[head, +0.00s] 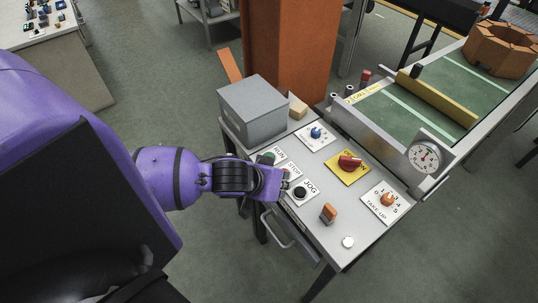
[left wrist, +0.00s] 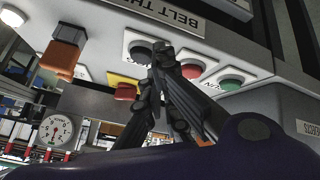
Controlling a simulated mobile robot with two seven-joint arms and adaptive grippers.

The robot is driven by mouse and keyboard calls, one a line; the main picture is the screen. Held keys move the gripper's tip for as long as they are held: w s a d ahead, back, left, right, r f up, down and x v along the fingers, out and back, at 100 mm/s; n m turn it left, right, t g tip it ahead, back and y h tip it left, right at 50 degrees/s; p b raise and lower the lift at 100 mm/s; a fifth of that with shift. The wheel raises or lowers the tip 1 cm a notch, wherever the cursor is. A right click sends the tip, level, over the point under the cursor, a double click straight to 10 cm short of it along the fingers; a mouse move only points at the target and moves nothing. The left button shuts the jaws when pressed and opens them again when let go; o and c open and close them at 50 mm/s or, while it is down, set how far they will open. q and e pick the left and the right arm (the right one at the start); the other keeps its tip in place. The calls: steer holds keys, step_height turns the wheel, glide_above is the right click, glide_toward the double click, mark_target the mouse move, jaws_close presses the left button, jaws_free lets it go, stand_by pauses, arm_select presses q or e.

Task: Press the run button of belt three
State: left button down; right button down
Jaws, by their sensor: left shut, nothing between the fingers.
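The run button (head: 268,157) is green on a white plate, at the left edge of the grey control panel (head: 345,222). It also shows in the left wrist view (left wrist: 230,82), right of the red stop button (left wrist: 191,70). The black jog button (head: 300,192) is on the other side of stop. My left gripper (head: 284,178) is shut and empty. In the head view it partly covers the stop plate; in the left wrist view its fingertips (left wrist: 164,54) lie between jog and stop, left of the run button. Contact cannot be told. My right gripper is not in view.
A red knob on a yellow plate (head: 348,166), an orange take-up knob (head: 387,199) and an orange rocker (head: 328,213) share the panel. A dial gauge (head: 425,156) stands beside the green belt (head: 395,112).

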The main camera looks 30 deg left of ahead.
arm_select(q)
steer(key=w+a+r+n+t, duration=0.1)
steer(key=w+a+r+n, duration=0.3)
steer(key=w+a+r, duration=0.5)
steer(key=w+a, duration=0.1)
steer(key=a, duration=0.2)
steer(key=shift+w+a+r+n+t+y, duration=0.2)
steer(key=shift+a+n+t+y, duration=0.1)
steer(key=shift+a, duration=0.05)
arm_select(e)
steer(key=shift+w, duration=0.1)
